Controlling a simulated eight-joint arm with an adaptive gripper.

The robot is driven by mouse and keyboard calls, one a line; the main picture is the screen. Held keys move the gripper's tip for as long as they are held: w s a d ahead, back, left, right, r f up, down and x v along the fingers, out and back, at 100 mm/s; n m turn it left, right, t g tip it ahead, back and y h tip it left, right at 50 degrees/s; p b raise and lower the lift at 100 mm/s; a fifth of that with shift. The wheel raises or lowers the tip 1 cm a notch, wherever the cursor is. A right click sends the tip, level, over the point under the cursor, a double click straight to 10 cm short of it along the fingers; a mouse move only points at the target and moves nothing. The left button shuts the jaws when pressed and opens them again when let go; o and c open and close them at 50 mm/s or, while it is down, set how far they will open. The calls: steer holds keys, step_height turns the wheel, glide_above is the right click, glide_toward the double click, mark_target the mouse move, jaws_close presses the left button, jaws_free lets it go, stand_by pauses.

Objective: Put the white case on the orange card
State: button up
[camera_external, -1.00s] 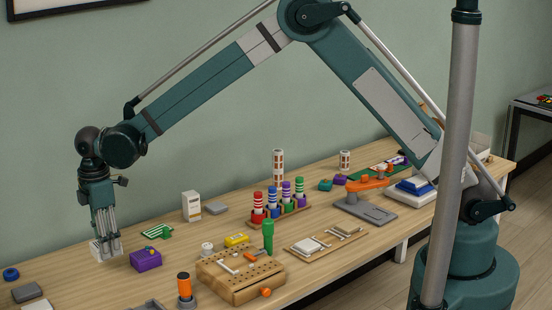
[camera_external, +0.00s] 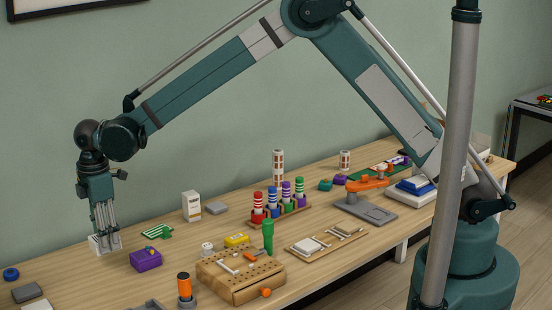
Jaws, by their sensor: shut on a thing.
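My gripper (camera_external: 106,236) is at the far left end of the bench, pointing down, with its fingers shut on the white case (camera_external: 98,246). The fingers cover part of the case. The case is at or just above the bench top; the gap is too small to tell. I cannot make out an orange card in this view.
A purple box (camera_external: 146,260) stands close to the right of the gripper, with a green striped piece (camera_external: 158,231) behind it. A white carton (camera_external: 191,206), a pegboard block (camera_external: 242,276) and a rack of coloured pegs (camera_external: 280,212) stand further right. A blue ring (camera_external: 11,274) lies front left.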

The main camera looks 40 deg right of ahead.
stand_by(0.3)
steer(key=w+d+r+m+p, duration=0.1)
steer(key=w+d+r+m, duration=0.35)
steer(key=d, duration=1.75)
steer(key=w+d+f+m, duration=0.15)
steer(key=w+d, duration=0.65)
steer(key=d, duration=1.5)
steer(key=w+d+r+m+p, duration=0.1)
steer(key=w+d+r+m, duration=0.4)
steer(key=d, duration=1.7)
steer(key=s+d+f+m, duration=0.1)
steer(key=s+d+m, duration=0.1)
steer(key=d, duration=1.2)
steer(key=s+d+f+m, duration=0.1)
steer(key=s+d, duration=0.1)
steer(key=d, duration=1.1)
steer(key=s+d+m, duration=0.1)
steer(key=s+d, duration=0.4)
steer(key=d, duration=0.3)
steer(key=s+d+f+m+p, duration=0.1)
steer(key=s+d, duration=0.5)
steer(key=d, duration=0.3)
steer(key=s+d+m, duration=0.2)
steer(key=s+d, duration=0.3)
steer(key=d, duration=0.4)
steer(key=shift+s+f, duration=0.2)
